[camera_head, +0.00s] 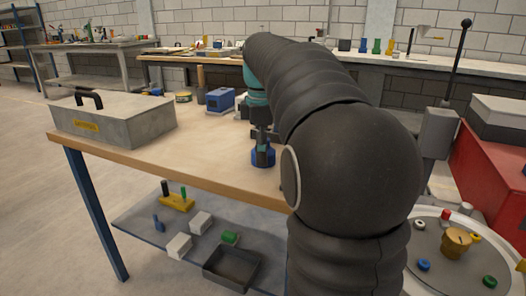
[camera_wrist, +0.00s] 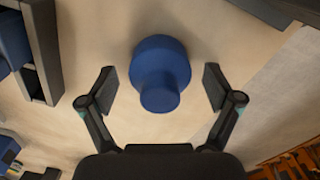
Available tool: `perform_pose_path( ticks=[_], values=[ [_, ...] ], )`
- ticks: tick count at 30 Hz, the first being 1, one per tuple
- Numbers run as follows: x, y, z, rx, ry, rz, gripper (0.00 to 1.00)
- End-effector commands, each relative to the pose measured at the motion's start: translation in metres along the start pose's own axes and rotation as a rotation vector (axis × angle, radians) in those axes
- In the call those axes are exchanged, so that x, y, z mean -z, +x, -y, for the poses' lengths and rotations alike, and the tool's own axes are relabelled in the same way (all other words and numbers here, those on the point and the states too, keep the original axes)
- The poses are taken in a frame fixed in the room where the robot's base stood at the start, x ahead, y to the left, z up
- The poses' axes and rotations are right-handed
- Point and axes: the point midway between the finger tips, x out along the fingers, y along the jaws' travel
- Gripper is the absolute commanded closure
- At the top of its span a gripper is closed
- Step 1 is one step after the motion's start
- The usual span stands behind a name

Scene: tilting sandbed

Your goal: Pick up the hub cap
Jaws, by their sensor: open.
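The hub cap appears to be the blue round stepped piece (camera_wrist: 161,68) in the wrist view, a wide disc with a narrower knob. It lies between the two spread fingers of my gripper (camera_wrist: 160,88), with a gap on each side. In the head view the blue piece (camera_head: 263,157) stands on the wooden table (camera_head: 215,165) near its front edge. My gripper (camera_head: 262,138) is directly over it, pointing down, open and empty. My arm hides part of the table to the right.
A grey metal box with a black handle (camera_head: 115,122) stands at the table's left. A blue block-shaped device (camera_head: 220,99) stands behind the gripper. A lower shelf (camera_head: 140,215) holds a black tray and small parts. A round station (camera_head: 455,265) and red cabinet (camera_head: 495,165) are at right.

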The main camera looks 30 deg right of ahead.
Motion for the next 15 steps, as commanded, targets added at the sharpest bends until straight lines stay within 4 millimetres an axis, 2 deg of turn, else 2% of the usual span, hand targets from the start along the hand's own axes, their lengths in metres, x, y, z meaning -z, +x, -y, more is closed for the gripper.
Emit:
perform_pose_path(
  ticks=[3, 4, 9, 11, 15],
  values=[
    [0.0001, -0.0003, 0.0000, 0.000, 0.000, 0.000, 0.10],
    [0.0001, -0.0003, 0.0000, 0.000, 0.000, 0.000, 0.15],
    [0.0001, -0.0004, -0.0001, 0.000, 0.000, 0.000, 0.57],
    [0.0002, -0.0003, -0.0001, 0.000, 0.000, 0.000, 0.70],
    [0.0002, -0.0002, -0.0001, 0.000, 0.000, 0.000, 0.70]
  ],
)
